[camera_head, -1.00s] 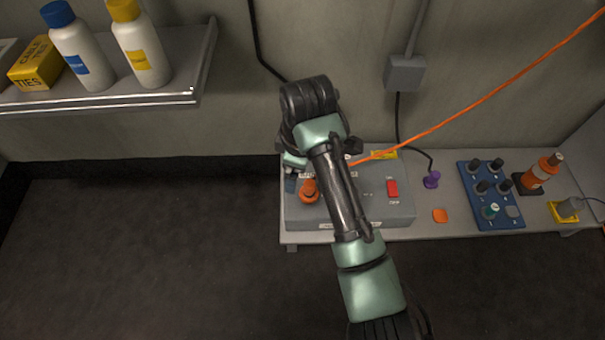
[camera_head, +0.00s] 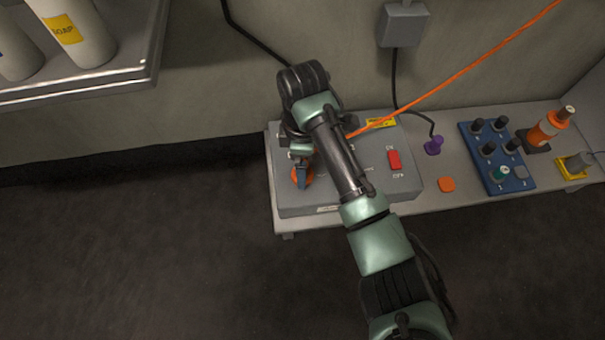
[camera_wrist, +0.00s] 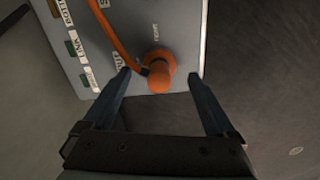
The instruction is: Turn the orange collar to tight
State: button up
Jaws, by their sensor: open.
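The orange collar (camera_wrist: 160,66) sits on the face of the grey box (camera_wrist: 184,25), with an orange cable running up to it in the wrist view. In the head view the collar (camera_head: 307,176) is partly hidden behind my gripper (camera_head: 301,178), at the left end of the box (camera_head: 345,207). In the wrist view my gripper (camera_wrist: 158,84) is open, one blue finger on each side of the collar, with gaps between. The lettering beside the collar is too small to read surely.
A red switch (camera_head: 394,160) is on the same box. To the right on the bench are a purple plug (camera_head: 433,146), an orange square (camera_head: 447,184), a blue knob panel (camera_head: 488,165) and an orange bottle (camera_head: 550,127). A shelf (camera_head: 140,72) with bottles is upper left.

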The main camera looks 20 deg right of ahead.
jog(key=shift+f+b, duration=1.05)
jog(key=shift+f, duration=0.85)
jog(key=shift+r, duration=0.1)
jog(key=c, duration=1.4)
